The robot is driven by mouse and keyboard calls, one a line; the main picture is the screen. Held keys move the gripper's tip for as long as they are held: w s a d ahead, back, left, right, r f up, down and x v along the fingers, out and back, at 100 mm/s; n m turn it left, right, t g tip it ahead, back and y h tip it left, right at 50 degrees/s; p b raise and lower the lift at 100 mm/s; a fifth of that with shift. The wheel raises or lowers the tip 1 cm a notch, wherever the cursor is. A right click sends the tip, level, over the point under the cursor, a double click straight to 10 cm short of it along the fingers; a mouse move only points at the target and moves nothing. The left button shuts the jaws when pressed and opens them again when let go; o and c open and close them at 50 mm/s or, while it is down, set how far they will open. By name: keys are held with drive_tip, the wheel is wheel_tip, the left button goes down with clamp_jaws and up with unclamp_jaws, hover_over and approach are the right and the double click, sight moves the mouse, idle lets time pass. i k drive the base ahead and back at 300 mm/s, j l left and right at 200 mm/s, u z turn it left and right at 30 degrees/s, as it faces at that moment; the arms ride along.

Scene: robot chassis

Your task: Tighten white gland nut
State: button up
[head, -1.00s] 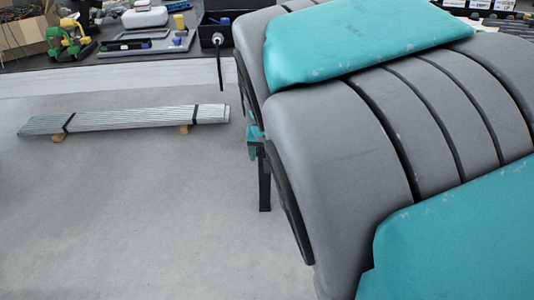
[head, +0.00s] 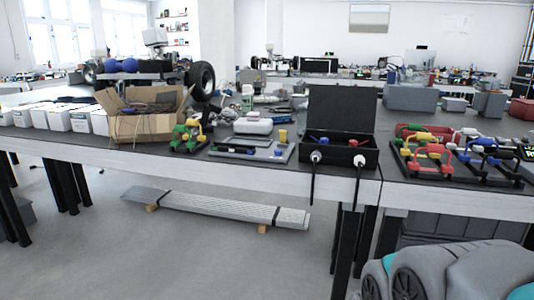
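A black box (head: 340,145) with its lid (head: 340,108) raised stands near the front edge of the workbench, right of the picture's middle. A black cable hangs down from each gland past the bench edge. Which gland nut is the task's one, and how tight either is, I cannot tell. A blue item and a red item show at the box's front part. My gripper is not in view.
Left of the box are a grey tray (head: 250,152), a green and yellow clamp (head: 188,137) and a cardboard box (head: 143,115). Colored clamps (head: 440,155) lie to the right. A strapped metal bundle (head: 215,205) lies below on blocks.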

sight(359, 158)
drive_tip(key=l+u, duration=0.2)
drive_tip(key=u, duration=0.15)
drive_tip(key=l+u, duration=0.5)
drive_tip(key=u, duration=0.25)
drive_tip(key=k+l, duration=0.15)
drive_tip(key=i+j, duration=0.1)
drive_tip(key=i, duration=0.1)
